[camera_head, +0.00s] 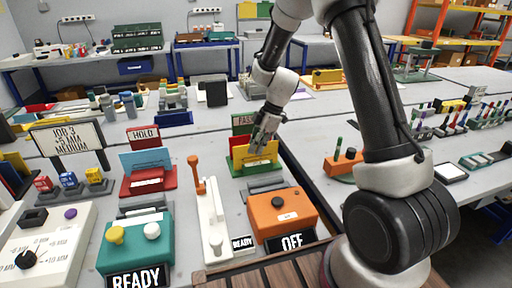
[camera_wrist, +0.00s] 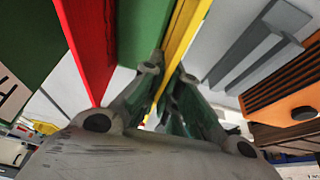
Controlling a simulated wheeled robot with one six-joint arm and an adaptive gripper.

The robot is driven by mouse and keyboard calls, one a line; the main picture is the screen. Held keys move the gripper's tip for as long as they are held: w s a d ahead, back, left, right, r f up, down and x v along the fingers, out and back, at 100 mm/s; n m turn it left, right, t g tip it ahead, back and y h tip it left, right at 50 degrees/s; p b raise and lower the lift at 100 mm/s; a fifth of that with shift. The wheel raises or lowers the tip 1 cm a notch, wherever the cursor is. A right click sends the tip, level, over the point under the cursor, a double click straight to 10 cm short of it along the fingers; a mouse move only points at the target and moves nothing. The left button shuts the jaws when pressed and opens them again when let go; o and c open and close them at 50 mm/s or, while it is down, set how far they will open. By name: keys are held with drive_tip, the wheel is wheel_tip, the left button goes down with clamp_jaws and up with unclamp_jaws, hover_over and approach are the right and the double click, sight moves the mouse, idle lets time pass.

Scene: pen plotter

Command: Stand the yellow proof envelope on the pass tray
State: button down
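The yellow proof envelope (camera_head: 262,157) stands upright in the green pass tray (camera_head: 251,170), in front of its PASS sign (camera_head: 243,122). My gripper (camera_head: 264,137) reaches down from above onto the envelope's top edge. In the wrist view the yellow edge (camera_wrist: 184,38) runs between my two fingertips (camera_wrist: 168,78), which look closed on it. The green panel beside it (camera_wrist: 150,28) shows to the left. The envelope's lower edge and its contact with the tray floor are hard to see.
A red HOLD tray (camera_head: 135,187) with a blue envelope (camera_head: 146,160) stands to the left. An orange box with an OFF sign (camera_head: 282,212), a white lever unit (camera_head: 211,220) and a teal READY box (camera_head: 137,243) stand in front. My arm hides part of the right side.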

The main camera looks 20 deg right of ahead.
drive_tip(key=shift+f, duration=0.15)
drive_tip(key=c, duration=1.6)
unclamp_jaws()
drive_tip(key=shift+c, duration=0.2)
drive_tip(key=v, duration=1.2)
drive_tip(key=s+d+r+m+t+h, duration=0.1)
drive_tip(key=s+d+r+m, duration=0.25)
drive_tip(key=s+r, duration=0.45)
drive_tip(key=s+d+r+m+t+h, duration=0.1)
drive_tip(key=s+d+r+m, duration=0.1)
drive_tip(key=s+m, duration=0.5)
drive_tip(key=s+d+r+m+t+h, duration=0.2)
drive_tip(key=s+d+m, duration=0.3)
drive_tip(key=s, duration=1)
drive_tip(key=shift+r+m, duration=0.5)
drive_tip(key=shift+m, duration=0.75)
